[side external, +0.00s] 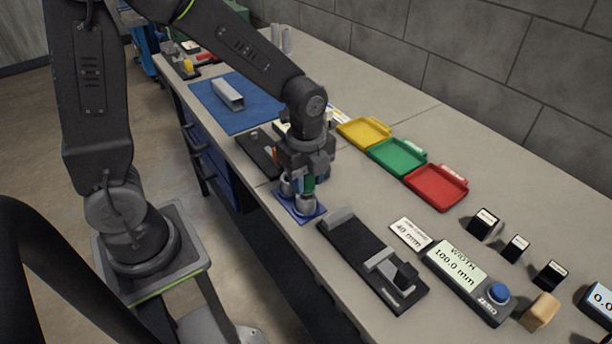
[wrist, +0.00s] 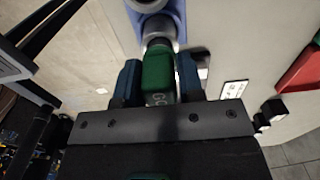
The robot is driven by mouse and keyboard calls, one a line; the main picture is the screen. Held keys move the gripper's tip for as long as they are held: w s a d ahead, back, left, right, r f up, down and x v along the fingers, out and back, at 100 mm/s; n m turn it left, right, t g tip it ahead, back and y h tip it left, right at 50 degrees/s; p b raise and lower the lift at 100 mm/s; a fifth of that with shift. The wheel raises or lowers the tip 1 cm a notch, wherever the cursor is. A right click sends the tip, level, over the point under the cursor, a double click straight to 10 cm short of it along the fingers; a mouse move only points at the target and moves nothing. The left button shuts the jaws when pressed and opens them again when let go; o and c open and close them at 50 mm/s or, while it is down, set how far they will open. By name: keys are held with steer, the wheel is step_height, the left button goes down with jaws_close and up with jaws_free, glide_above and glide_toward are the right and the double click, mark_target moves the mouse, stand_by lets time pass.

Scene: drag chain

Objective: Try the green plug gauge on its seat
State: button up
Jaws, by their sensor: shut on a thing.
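My gripper (side external: 307,186) is shut on the green plug gauge (side external: 309,183), which is upright over the blue plate (side external: 290,211). In the wrist view the gauge's green handle (wrist: 158,70) sits between the two dark blue fingers of my gripper (wrist: 159,82). Grey metal round seats stand on the plate; one seat (side external: 306,204) is at the front, right under the gauge. In the wrist view a metal ring (wrist: 156,27) lies just beyond the handle. The gauge's lower end is hidden, so I cannot tell whether it is in the seat or just above it.
A black fixture (side external: 355,250) with grey blocks lies right of the plate, beside a width display (side external: 463,275). Yellow (side external: 364,132), green (side external: 397,156) and red (side external: 436,186) trays stand behind. A blue mat (side external: 240,113) with a grey channel piece lies at the left.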

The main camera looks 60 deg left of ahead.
steer(key=shift+r, duration=0.15)
stand_by(0.5)
steer(key=shift+r, duration=2.35)
jaws_close()
